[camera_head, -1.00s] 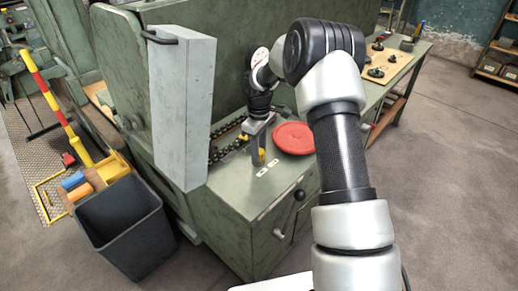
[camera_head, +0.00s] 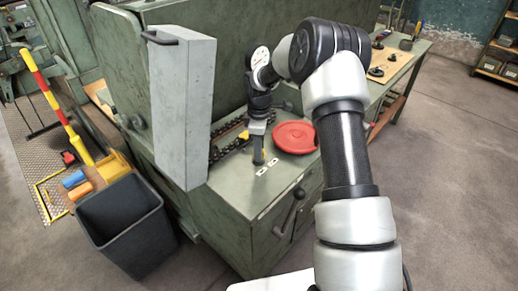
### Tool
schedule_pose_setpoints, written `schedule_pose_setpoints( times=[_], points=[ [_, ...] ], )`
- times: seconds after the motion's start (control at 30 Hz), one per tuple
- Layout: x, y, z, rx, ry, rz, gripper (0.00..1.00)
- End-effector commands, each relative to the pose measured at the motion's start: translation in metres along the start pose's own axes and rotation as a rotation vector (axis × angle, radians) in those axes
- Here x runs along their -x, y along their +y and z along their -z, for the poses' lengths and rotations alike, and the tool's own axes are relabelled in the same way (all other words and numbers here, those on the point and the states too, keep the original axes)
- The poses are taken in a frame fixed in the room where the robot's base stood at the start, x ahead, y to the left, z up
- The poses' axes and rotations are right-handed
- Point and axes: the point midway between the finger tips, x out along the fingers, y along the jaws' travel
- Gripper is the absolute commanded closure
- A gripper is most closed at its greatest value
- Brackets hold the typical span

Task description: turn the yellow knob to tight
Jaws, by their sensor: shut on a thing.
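My gripper (camera_head: 259,157) points down at the green machine's flat top, left of the red disc. It is shut on the yellow knob (camera_head: 264,152). Only a small bit of yellow shows beside the fingers, and they hide most of the knob. Two small white labels (camera_head: 262,171) lie on the top just in front of the gripper. Their writing is too small to read, so I cannot tell which one marks tight.
A red round disc (camera_head: 295,137) lies close to the right of my gripper. A chain (camera_head: 226,143) runs behind and left. A tall grey box (camera_head: 184,110) stands at the left. A dark bin (camera_head: 125,222) stands on the floor.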

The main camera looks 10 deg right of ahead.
Motion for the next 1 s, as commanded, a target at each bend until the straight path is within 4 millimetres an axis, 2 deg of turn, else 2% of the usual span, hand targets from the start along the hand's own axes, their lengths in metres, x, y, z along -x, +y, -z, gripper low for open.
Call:
schedule_pose_setpoints(
  times=[0.17,0.2,0.3,0.67,0.83,1.0],
  points=[
    [0.001,0.001,0.000,0.002,0.000,-0.003,0.90],
    [0.001,0.001,0.000,0.002,0.000,-0.003,0.65],
    [0.001,0.001,0.000,0.002,0.000,-0.003,0.49],
    [0.005,0.001,0.000,0.000,0.000,-0.002,0.49],
    [0.030,0.001,0.000,0.000,0.000,-0.005,0.49],
    [0.071,0.001,0.000,-0.001,0.001,-0.006,0.49]
  ],
)
